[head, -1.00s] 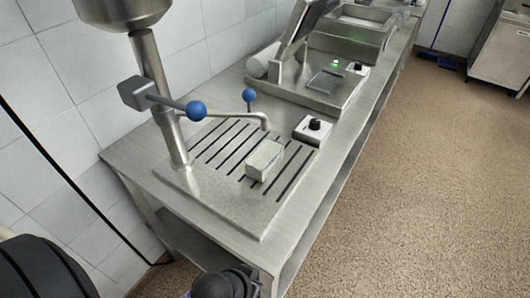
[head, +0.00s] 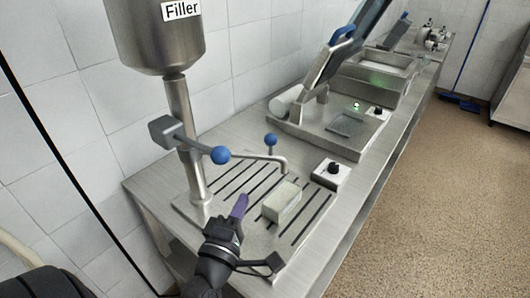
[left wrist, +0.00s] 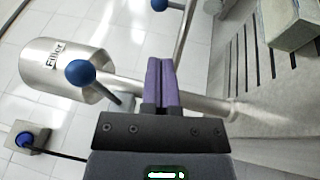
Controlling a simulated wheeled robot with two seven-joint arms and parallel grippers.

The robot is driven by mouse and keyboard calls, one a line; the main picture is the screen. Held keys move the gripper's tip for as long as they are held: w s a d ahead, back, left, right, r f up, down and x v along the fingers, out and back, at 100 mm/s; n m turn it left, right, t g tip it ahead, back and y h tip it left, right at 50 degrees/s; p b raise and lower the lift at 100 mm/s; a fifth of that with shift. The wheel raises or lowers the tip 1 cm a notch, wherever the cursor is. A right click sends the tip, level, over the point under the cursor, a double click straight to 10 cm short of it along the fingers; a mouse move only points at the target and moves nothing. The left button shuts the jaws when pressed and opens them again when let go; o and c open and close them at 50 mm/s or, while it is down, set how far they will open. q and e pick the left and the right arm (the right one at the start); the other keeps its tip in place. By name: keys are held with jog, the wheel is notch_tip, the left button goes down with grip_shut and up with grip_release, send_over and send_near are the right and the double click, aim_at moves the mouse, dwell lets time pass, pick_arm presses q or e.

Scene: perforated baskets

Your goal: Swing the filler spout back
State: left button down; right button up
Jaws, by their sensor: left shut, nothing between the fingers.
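The filler's steel hopper (head: 155,40) stands on a post (head: 180,110) at the left of the bench. A lever with a blue ball (head: 220,155) sticks out from the post's clamp block. The thin spout (head: 262,157) reaches right from the post over the slotted tray, bends down at its end and carries a second blue ball (head: 271,140). My left gripper (head: 241,203) is shut and empty above the tray's front part, in front of the spout and apart from it. In the left wrist view its purple fingers (left wrist: 161,82) are together, with the spout pipe (left wrist: 184,38) beyond them.
A pale block (head: 282,201) lies on the slotted tray (head: 312,207), just in front of the spout's end. A small box with a black knob (head: 332,172) stands to its right. The tiled wall is close behind the post.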

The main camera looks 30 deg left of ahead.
aim_at(269, 145)
pick_arm(q)
jog(key=x, duration=1.4)
jog(key=shift+p, duration=0.3)
pick_arm(e)
jog(key=shift+w+d+r, duration=0.1)
jog(key=shift+r, duration=0.2)
pick_arm(q)
jog(key=shift+r, duration=0.1)
pick_arm(e)
jog(key=shift+r, duration=0.1)
